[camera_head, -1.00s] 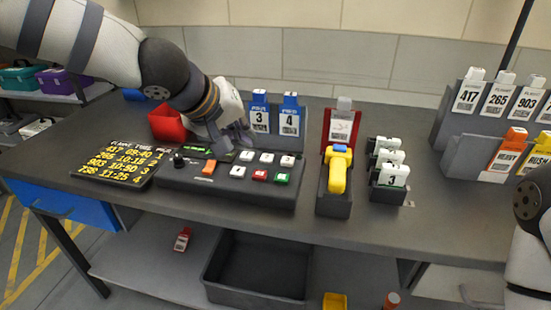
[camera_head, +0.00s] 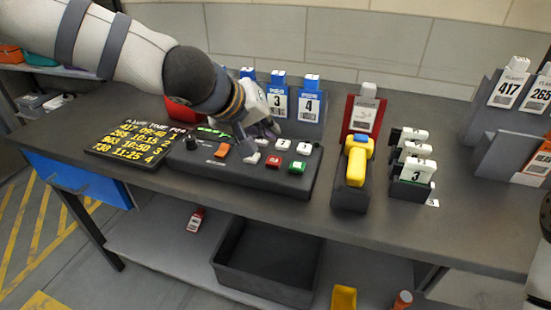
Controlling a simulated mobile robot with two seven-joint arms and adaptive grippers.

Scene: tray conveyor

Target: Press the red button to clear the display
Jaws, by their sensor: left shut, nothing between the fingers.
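The red button (camera_head: 273,160) is in the lower row of the dark control panel (camera_head: 240,177), between a white button (camera_head: 252,158) and the green button (camera_head: 297,166). A small display with green characters (camera_head: 214,134) is on the panel's upper left, partly hidden by my left arm. My left gripper (camera_head: 257,145) is shut and empty, pointing down over the panel, just up and left of the red button. I cannot tell whether its tips touch the panel. The red button is uncovered. My right gripper is out of view.
A flight-time board (camera_head: 130,142) lies left of the panel. Blue-topped tags (camera_head: 308,98) stand behind it. A yellow scanner (camera_head: 357,160) in a dark holder and a rack of white tags (camera_head: 412,185) stand to the right. A grey bin (camera_head: 268,262) sits on the lower shelf.

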